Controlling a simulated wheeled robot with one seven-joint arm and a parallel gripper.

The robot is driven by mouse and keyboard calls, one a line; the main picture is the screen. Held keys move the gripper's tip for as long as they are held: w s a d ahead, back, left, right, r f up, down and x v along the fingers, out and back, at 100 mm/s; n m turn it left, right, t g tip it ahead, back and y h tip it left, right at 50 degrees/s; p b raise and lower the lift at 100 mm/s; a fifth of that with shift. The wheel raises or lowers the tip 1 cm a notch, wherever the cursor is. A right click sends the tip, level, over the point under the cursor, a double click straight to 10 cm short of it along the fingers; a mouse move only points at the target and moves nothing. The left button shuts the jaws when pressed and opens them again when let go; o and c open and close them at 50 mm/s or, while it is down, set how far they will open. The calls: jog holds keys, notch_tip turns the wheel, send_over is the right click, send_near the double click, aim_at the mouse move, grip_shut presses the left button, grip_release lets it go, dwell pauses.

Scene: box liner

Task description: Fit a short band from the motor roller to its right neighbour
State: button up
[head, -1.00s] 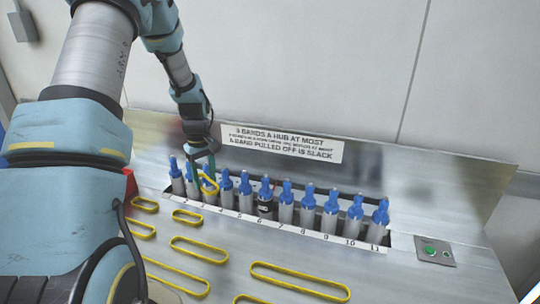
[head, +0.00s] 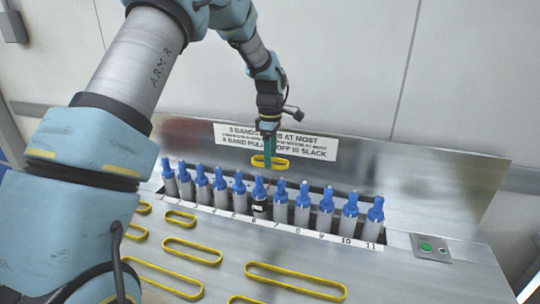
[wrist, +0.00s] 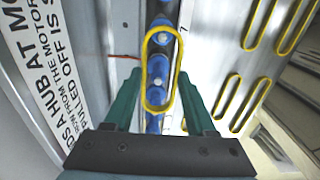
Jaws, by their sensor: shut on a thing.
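My gripper (head: 269,148) is shut on a short yellow band (head: 270,163), held level in the air above the row of blue-topped rollers. In the wrist view the band (wrist: 147,85) shows as a long loop between my green fingers (wrist: 160,105), with blue roller tops below it. The motor roller (head: 259,208), with a dark body and pale label, stands upright at number 6. Its right neighbour (head: 280,211) is a plain grey roller with a blue hub. The band is above these two and apart from them. I see no band on either roller.
Several loose yellow bands of different lengths lie on the metal bench, such as a long one (head: 295,271) in front. A sign (head: 310,145) is on the sloped panel behind the rollers. A green button box (head: 430,247) is at the right end.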

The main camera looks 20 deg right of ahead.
notch_tip(320, 180, down, 8)
jog(key=b, duration=0.4)
jog(key=shift+b, duration=0.35)
jog(key=shift+f, duration=0.1)
dwell(0.4)
jog(key=o, duration=1.4)
